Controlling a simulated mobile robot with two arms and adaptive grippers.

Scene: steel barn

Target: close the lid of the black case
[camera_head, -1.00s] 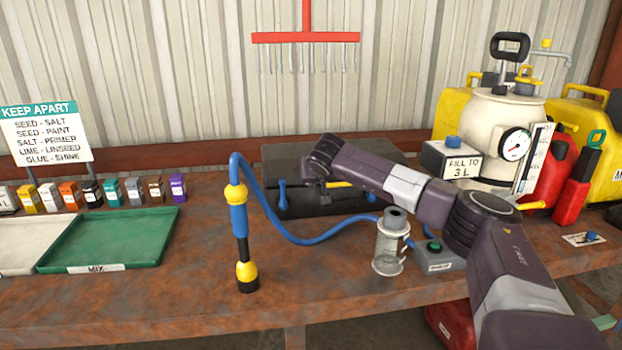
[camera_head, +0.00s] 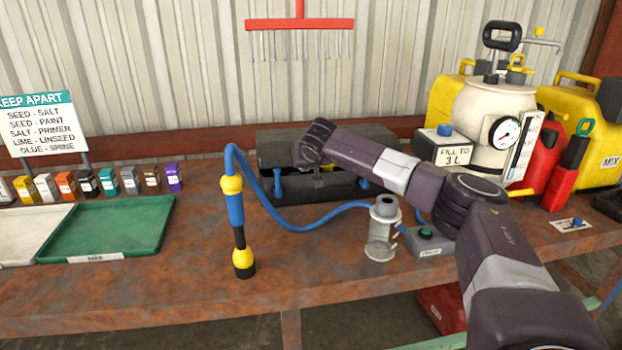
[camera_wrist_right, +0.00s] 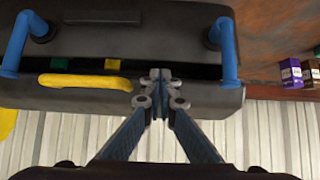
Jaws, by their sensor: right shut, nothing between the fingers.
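The black case (camera_head: 277,157) stands at the back of the bench, behind my right forearm. Its lid (camera_wrist_right: 206,95) is lowered close to the body, but a dark gap shows between them in the right wrist view. Green and yellow bits (camera_wrist_right: 113,65) show in that gap. A yellow handle (camera_wrist_right: 85,81) is on the lid's front edge, and blue latches (camera_wrist_right: 229,50) are at both sides. My right gripper (camera_wrist_right: 161,78) is shut and empty, its tips at the lid's front edge beside the handle; I cannot tell whether they touch. My left gripper is out of view.
A blue hose with a yellow-and-blue wand (camera_head: 237,215) stands in front of the case. A clear jar (camera_head: 382,235) and a green-button box (camera_head: 427,242) are below my forearm. A green tray (camera_head: 110,228) lies left; a white tank (camera_head: 485,125) stands right.

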